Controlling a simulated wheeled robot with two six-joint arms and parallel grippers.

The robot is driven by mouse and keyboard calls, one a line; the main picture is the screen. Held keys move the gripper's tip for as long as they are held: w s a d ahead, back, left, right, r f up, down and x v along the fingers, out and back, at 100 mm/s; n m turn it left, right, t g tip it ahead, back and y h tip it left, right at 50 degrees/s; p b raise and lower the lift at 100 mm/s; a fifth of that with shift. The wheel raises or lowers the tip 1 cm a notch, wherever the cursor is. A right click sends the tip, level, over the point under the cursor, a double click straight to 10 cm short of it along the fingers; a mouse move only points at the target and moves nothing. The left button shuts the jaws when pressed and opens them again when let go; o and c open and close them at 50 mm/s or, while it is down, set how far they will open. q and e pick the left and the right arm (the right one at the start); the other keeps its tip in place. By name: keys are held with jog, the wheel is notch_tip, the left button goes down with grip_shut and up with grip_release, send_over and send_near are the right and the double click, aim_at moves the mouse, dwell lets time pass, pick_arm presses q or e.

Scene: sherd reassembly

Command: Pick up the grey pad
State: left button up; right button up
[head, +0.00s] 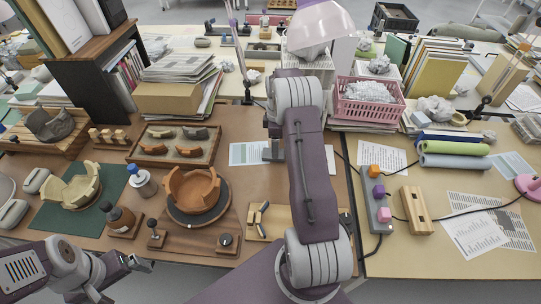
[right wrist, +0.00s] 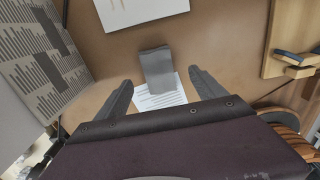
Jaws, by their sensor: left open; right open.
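The grey pad (right wrist: 157,70) is a small flat grey block in the right wrist view. It lies at the edge of a printed sheet on the brown tabletop. In the head view a grey piece beside my right arm appears to be the pad (head: 271,152), partly hidden by the arm. My right gripper (right wrist: 160,80) is open, its two dark fingers on either side of the pad in the picture; contact cannot be seen. In the head view that gripper is hidden behind my arm. My left gripper (head: 128,270) is open and empty at the lower left, over the table's near edge.
A terracotta bowl (head: 192,190) on a turntable stands left of the pad. A pink basket (head: 370,104) stands behind to the right. A power strip (head: 378,213) and wooden block (head: 417,212) lie on the right table.

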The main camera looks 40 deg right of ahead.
jog(key=f, duration=0.5)
jog(key=shift+w+d+f, duration=0.15)
jog(key=shift+w+f, duration=0.05)
jog(key=shift+f, duration=0.15)
jog(key=c, duration=1.4)
